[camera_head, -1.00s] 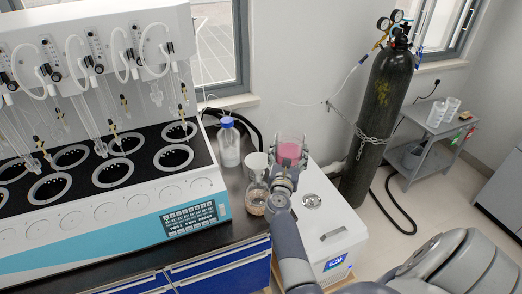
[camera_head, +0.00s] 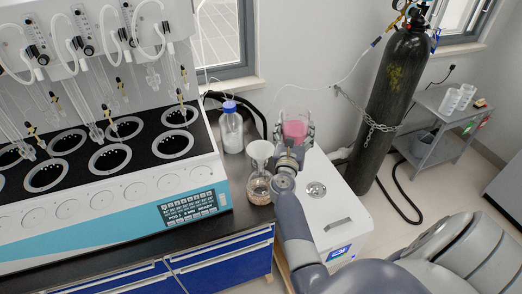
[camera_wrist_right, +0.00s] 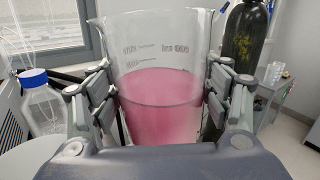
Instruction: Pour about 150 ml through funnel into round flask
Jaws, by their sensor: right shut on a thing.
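A clear beaker (camera_head: 294,128) with pink liquid is held by my right gripper (camera_head: 293,140). In the right wrist view the beaker (camera_wrist_right: 158,110) stands about upright between the two fingers of the gripper (camera_wrist_right: 160,105), which press on its sides. A funnel (camera_head: 260,151) sits in the mouth of the round flask (camera_head: 259,188) on the dark bench. The flask is clear, with brownish grainy matter at its bottom. The beaker is up and to the right of the funnel, apart from it. My left gripper is not in view.
A blue-capped bottle (camera_head: 231,128) stands behind the flask; it also shows in the right wrist view (camera_wrist_right: 40,100). The large distiller (camera_head: 110,185) fills the left. A white box unit (camera_head: 335,215) stands at right. A chained black gas cylinder (camera_head: 392,100) and grey cart (camera_head: 445,115) are farther right.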

